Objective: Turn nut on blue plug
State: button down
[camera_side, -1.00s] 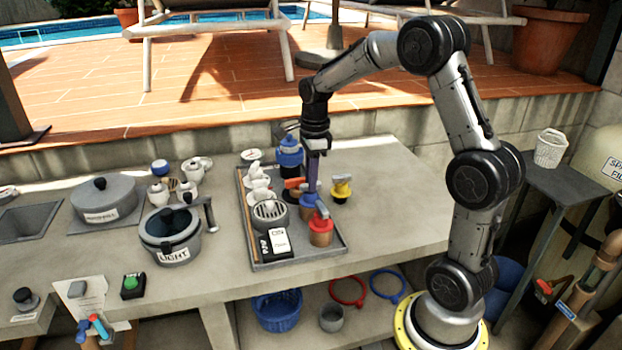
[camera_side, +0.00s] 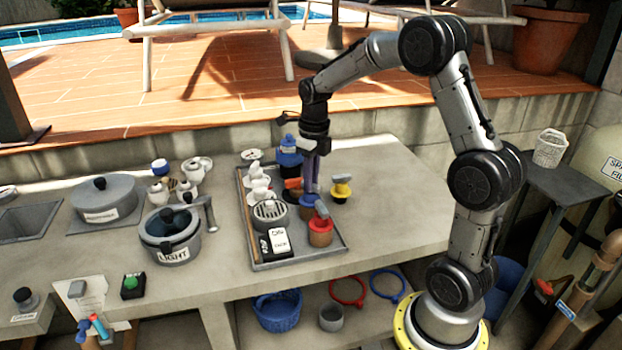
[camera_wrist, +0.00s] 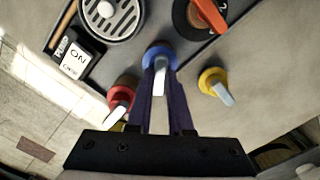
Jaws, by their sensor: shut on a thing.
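The blue plug (camera_wrist: 158,51) stands at the tray's edge, with a grey nut or handle (camera_wrist: 160,76) on it. In the side view the blue plug (camera_side: 308,202) sits on a brown base, partly hidden behind the red plug and my gripper. My gripper (camera_wrist: 158,68) points down at it. Its two purple fingers are close together on either side of the grey handle, shut on it. In the side view my gripper (camera_side: 309,190) is low over the tray, at the blue plug.
A red plug (camera_side: 320,228) stands just in front and a yellow plug (camera_side: 341,188) to the right, both with grey handles.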

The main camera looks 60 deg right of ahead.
jog(key=shift+m, duration=0.8)
jog(key=c, duration=0.8)
grip_release()
notch_tip(320, 180, up, 14)
jog(key=shift+s, duration=0.4)
jog(key=shift+a+f, duration=0.1)
